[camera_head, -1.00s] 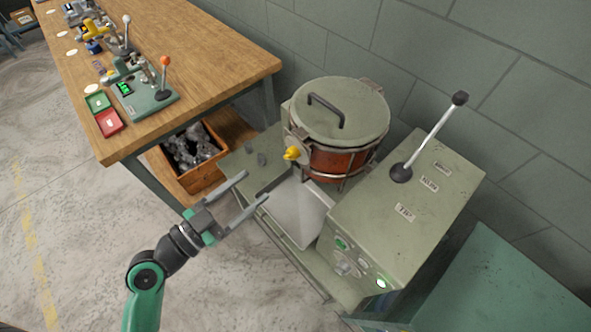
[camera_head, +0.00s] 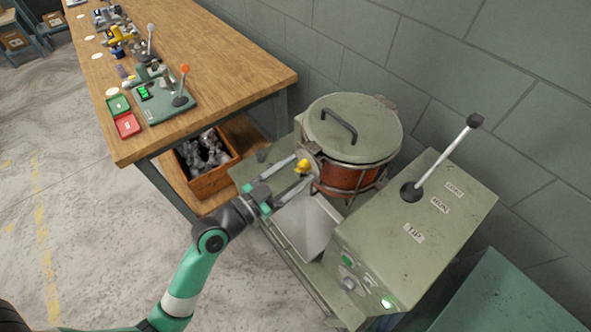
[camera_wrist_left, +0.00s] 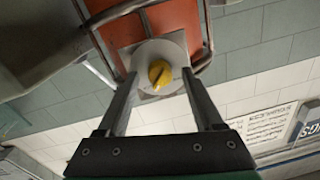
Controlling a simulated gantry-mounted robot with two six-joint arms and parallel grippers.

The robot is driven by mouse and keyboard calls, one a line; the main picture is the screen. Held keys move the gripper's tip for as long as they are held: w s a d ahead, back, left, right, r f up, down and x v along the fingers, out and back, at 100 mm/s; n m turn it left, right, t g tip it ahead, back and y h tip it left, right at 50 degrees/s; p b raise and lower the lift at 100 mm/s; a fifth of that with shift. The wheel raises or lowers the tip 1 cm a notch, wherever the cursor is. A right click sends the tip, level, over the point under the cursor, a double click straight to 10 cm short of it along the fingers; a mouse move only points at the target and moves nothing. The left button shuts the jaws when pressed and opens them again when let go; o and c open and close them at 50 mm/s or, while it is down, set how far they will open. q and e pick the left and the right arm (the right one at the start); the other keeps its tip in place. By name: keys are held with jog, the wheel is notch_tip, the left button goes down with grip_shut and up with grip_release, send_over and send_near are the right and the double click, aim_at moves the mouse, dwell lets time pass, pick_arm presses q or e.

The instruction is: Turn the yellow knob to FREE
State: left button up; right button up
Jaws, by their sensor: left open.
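The yellow knob (camera_head: 302,165) sits on the side of the round, lidded drum (camera_head: 352,128) with its orange-red body. In the left wrist view the yellow knob (camera_wrist_left: 160,73) has a dark line across it and sits on a pale round plate (camera_wrist_left: 158,66). My left gripper (camera_head: 301,172) is open, its two fingers pointing at the knob. In the left wrist view the open left gripper (camera_wrist_left: 160,85) has one finger on each side of the knob, with gaps between. I cannot read any marking at the knob. My right gripper is not in view.
A grey-green control box (camera_head: 420,235) with a long black-knobbed lever (camera_head: 447,158) stands right of the drum. A metal chute (camera_head: 305,228) lies below the knob. A wooden workbench (camera_head: 225,65) is at the left, with a bin of metal parts (camera_head: 205,160) under it.

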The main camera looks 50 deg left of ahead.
pick_arm(q)
jog(key=shift+c, duration=0.2)
grip_shut()
